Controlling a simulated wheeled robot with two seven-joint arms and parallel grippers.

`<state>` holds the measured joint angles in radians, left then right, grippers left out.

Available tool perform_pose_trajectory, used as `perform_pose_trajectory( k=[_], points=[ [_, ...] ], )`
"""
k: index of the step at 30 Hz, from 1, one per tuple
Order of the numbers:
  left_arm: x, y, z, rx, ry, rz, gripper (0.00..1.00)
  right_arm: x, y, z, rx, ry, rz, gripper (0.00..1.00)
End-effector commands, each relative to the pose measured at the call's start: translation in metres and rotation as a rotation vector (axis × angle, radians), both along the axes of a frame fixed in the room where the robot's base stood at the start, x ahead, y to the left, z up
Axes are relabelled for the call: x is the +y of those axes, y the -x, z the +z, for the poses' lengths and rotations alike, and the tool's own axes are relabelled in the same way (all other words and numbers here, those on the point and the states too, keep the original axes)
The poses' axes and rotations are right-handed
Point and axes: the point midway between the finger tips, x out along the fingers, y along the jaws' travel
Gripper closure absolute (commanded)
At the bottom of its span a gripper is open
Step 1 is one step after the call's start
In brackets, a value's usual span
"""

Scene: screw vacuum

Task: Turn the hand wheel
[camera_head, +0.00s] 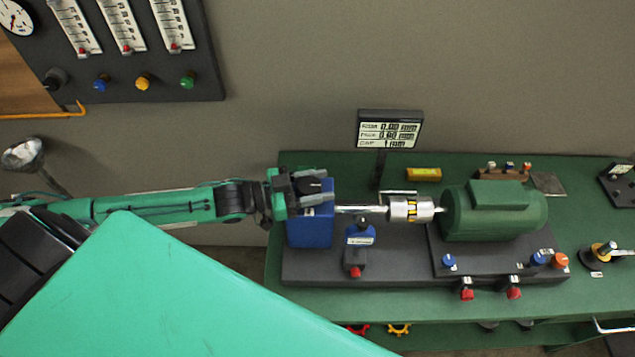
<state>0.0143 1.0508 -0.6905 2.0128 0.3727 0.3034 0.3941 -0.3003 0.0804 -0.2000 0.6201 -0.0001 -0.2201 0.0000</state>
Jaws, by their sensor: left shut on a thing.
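My left arm comes in from the left and its gripper (313,186) is at the upper part of the blue block (310,232) on the bench. It is shut on a part there, which the fingers largely hide, so I cannot tell its exact shape. A red hand wheel (357,330) and a yellow hand wheel (399,329) show partly below the bench's front edge, apart from the gripper. A shaft (360,210) runs right from the blue block to a silver coupling (410,209) and a green motor (495,212). My right gripper is not in view.
The green bench (600,285) carries a small display (389,130) on a post, a yellow cylinder (423,174) and several red, blue and orange knobs. A gauge panel (205,60) hangs at upper left. A large green surface fills the lower left foreground.

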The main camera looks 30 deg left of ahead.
Motion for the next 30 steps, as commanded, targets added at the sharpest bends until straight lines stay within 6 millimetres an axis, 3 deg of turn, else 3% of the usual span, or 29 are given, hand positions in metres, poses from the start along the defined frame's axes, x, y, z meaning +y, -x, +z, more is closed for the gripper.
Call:
perform_pose_trajectory(
  k=[16, 17, 20, 30],
  points=[
    [0.0002, -0.0002, 0.0003, -0.002, -0.001, 0.014, 0.75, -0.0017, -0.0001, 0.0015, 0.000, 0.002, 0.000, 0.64],
    [0.0002, -0.0002, 0.0003, -0.002, -0.001, 0.014, 0.49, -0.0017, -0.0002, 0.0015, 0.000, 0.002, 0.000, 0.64],
    [0.0001, -0.0003, 0.0003, -0.001, 0.000, 0.014, 0.31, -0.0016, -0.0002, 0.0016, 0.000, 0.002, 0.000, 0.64],
    [0.0016, 0.0011, -0.0004, -0.001, 0.000, 0.014, 0.31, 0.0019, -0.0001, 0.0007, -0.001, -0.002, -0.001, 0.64]
  ],
)
